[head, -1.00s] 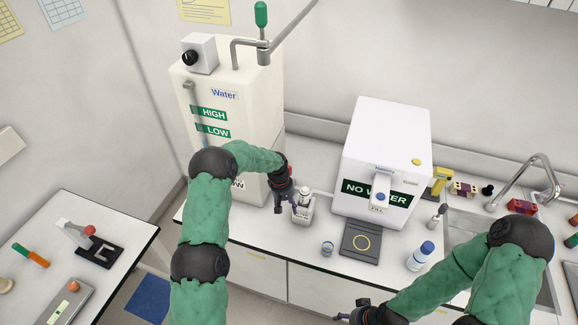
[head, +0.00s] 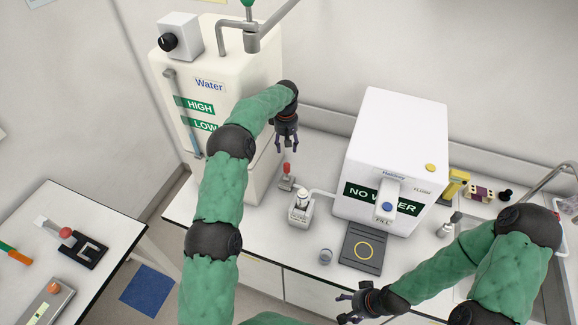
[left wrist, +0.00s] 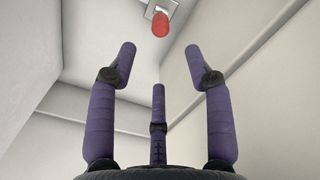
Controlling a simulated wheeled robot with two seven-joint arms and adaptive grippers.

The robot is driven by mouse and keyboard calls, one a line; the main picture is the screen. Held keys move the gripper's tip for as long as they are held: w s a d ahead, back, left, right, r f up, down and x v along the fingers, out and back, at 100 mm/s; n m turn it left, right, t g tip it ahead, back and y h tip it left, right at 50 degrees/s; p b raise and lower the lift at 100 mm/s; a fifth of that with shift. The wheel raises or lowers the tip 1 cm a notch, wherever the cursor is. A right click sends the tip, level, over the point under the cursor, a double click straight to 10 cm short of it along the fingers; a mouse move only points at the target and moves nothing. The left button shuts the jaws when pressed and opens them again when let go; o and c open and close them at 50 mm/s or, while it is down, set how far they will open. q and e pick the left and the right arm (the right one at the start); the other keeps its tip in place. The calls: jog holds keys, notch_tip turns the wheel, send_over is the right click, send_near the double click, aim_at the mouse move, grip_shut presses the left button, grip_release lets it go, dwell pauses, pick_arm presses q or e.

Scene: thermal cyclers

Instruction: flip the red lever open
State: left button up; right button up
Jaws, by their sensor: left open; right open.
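The red lever (head: 286,169) stands upright on a small grey valve fitting beside the white water tank (head: 262,85), near the back of the counter. My left gripper (head: 287,147) is just above the lever in the head view, fingers pointing down, open and empty. In the left wrist view the red tip of the lever (left wrist: 160,24) shows at the top, beyond the spread purple fingers of my gripper (left wrist: 162,50) and apart from them. My right gripper (head: 345,308) is open and empty, low in front of the counter.
A small white bottle-like fitting (head: 300,208) stands just in front of the lever, with a pipe to the white box (head: 390,150) labelled "NO WATER". A small cup (head: 326,256) and a dark pad (head: 362,248) lie nearer the front edge. A side table (head: 110,225) stands at left.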

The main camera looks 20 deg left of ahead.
aim_at(287, 164)
pick_arm(q)
jog(key=f+b, duration=0.1)
jog(key=b, duration=0.1)
jog(key=w+f+b, duration=0.1)
jog(key=f, duration=0.1)
jog(key=shift+a+f+b, duration=0.15)
jog(key=shift+b, duration=0.2)
jog(key=shift+s+f+b, duration=0.1)
jog(key=shift+f+b, duration=0.2)
jog(key=shift+b, duration=0.05)
notch_tip(287, 164, down, 11)
jog(key=shift+r+p, duration=0.15)
jog(key=shift+p, duration=0.6)
jog(key=shift+c, duration=0.3)
grip_shut()
